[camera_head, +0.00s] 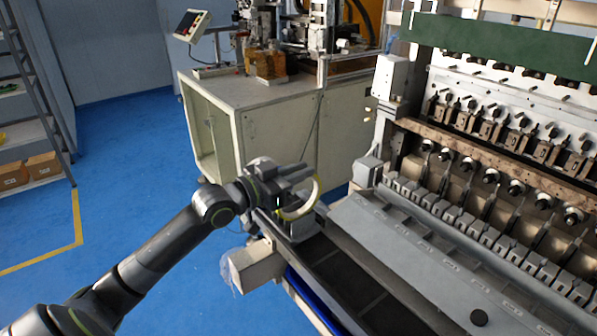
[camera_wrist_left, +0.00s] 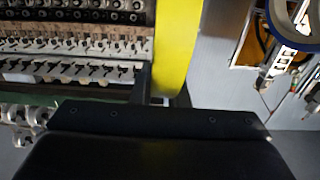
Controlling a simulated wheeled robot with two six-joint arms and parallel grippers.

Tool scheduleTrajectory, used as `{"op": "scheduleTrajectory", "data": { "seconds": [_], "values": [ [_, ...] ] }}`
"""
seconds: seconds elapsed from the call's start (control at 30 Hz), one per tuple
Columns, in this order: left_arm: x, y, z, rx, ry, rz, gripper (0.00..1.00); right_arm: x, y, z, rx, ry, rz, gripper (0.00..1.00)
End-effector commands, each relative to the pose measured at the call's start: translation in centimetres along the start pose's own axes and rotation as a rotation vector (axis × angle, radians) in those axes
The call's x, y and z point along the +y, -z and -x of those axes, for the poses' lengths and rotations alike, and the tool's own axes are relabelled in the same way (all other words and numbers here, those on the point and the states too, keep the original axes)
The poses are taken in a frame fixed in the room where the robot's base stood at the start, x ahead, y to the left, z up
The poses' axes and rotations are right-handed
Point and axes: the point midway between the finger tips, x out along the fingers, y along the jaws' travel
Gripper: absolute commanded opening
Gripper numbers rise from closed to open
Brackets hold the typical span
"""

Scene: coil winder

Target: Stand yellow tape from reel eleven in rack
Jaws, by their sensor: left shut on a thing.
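My left gripper (camera_head: 296,190) is shut on a roll of yellow tape (camera_head: 314,198) and holds it up over the left end of the winding machine. The roll looks like a pale yellow ring, seen at a slant with its edge toward the head camera. In the left wrist view the yellow tape (camera_wrist_left: 177,45) fills the upper middle as a bright band, between my two dark fingers (camera_wrist_left: 166,94). I cannot make out the rack or reel eleven for certain. My right gripper does not show.
The machine's grey ledge (camera_head: 400,245) and rows of spindles (camera_head: 490,177) stand right of the gripper. A dark channel (camera_head: 345,270) runs below it. A pale cabinet (camera_head: 255,125) stands behind. A blue-edged ring (camera_wrist_left: 292,25) shows in the wrist view. Blue floor (camera_head: 120,190) is open at left.

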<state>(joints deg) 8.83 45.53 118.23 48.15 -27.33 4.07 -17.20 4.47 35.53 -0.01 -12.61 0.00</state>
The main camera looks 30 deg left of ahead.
Motion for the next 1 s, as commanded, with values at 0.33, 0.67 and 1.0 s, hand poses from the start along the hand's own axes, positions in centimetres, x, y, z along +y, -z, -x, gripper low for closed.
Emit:
{"op": "scheduleTrajectory", "data": {
  "seconds": [0.33, 0.67, 1.0],
  "values": [
    [0.0, -0.4, 0.0, 0.0, 0.0, 0.0, 0.0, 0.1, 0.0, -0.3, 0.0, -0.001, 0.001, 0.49],
    [0.0, -1.7, 0.0, 0.0, 0.0, 0.0, 0.0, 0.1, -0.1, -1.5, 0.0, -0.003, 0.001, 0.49],
    [0.0, -3.1, 0.0, 0.0, 0.0, 0.0, 0.0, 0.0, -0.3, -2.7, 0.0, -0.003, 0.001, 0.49]
  ]
}}
